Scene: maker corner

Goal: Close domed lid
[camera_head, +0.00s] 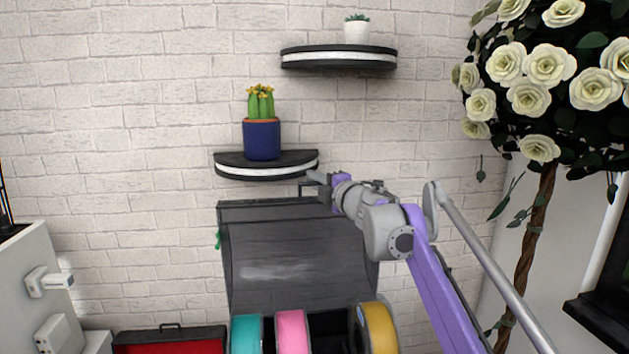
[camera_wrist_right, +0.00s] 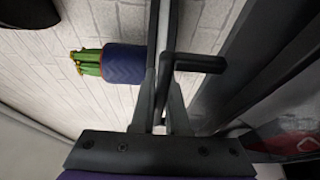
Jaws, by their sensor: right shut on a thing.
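The dark grey curved lid (camera_head: 290,250) stands raised against the brick wall, open above several filament spools. A dark bar handle (camera_head: 306,187) sits at its top edge. My right gripper (camera_head: 316,178) reaches in from the right to this handle. In the right wrist view the handle (camera_wrist_right: 202,63) passes at the fingertips of my right gripper (camera_wrist_right: 164,92), which is shut on it. The arm covers the right part of the lid. My left gripper is not in view.
Teal (camera_head: 246,334), pink (camera_head: 292,332) and yellow (camera_head: 378,328) spools show below the lid. A half-round shelf (camera_head: 268,172) with a potted cactus (camera_head: 262,138) is close above the handle. A rose tree (camera_head: 530,215) stands right; a red-and-black box (camera_head: 170,340) is lower left.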

